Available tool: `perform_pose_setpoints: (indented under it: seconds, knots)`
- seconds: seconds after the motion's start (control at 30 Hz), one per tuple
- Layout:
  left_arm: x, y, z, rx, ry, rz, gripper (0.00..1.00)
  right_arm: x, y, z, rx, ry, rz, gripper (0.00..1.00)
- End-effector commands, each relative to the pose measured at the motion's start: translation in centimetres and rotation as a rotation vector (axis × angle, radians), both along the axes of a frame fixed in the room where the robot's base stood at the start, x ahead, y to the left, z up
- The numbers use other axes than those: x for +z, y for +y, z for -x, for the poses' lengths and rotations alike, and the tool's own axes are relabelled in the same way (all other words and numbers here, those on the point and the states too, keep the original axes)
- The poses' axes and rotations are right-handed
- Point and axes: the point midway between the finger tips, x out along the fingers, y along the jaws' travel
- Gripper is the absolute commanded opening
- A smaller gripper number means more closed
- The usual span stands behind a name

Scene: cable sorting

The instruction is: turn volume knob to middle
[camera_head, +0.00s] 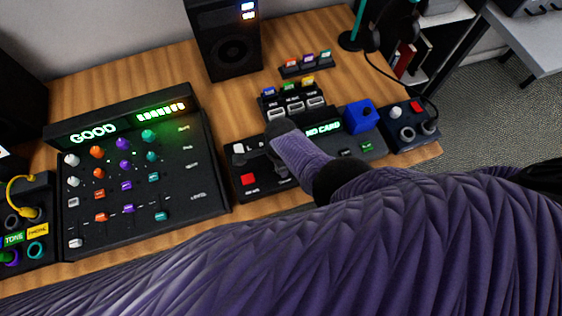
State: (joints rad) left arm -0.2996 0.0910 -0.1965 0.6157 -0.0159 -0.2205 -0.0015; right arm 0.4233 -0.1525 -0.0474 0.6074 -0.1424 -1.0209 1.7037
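A black sound card panel (255,187) lies right of centre, its lit green display (323,129) partly covered and ending in "CARD". It carries a white control (238,148), a red button (249,179) and a blue block-shaped part (361,116). I cannot read a volume label, and I cannot tell which part is the volume knob. A purple arm of mine crosses the lower picture, and its dark end, which I take as my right gripper (279,129), is over the middle of the panel, hiding part of it. Its fingers cannot be made out, nor whether it touches. My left gripper is not in view.
A black mixer (210,185) with several coloured knobs and a "GOOD" display (94,133) stands left. Behind are a speaker (228,48) and small switch boxes (305,66). A knob box (411,128) stands right, a cable panel (38,192) far left. Bare wood (140,72) shows behind the mixer.

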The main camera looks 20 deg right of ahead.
Motion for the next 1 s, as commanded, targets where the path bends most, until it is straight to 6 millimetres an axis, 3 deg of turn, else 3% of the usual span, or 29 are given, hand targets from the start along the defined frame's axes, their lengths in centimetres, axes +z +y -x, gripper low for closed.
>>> perform_pose_setpoints:
  seconds: [0.47, 0.5, 0.63, 0.67, 0.9, 1.0]
  knots:
    - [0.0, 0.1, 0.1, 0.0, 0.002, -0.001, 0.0, 0.0, 0.0, 0.1, -0.012, 0.002, 0.001, 0.0]
    - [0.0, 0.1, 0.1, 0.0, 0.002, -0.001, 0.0, 0.0, 0.0, 0.1, -0.012, 0.002, 0.001, 0.52]
    - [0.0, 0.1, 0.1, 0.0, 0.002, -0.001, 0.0, 0.0, 0.0, 0.0, -0.011, 0.001, 0.001, 0.8]
    - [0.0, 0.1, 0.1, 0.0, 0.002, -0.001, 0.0, 0.0, 0.0, 0.0, -0.011, 0.001, 0.001, 0.83]
    - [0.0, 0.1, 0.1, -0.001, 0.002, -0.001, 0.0, 0.0, 0.0, 0.0, -0.011, 0.0, 0.0, 0.83]
    - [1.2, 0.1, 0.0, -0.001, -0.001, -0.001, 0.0, 1.4, 0.0, -0.1, -0.012, -0.002, 0.0, 0.83]
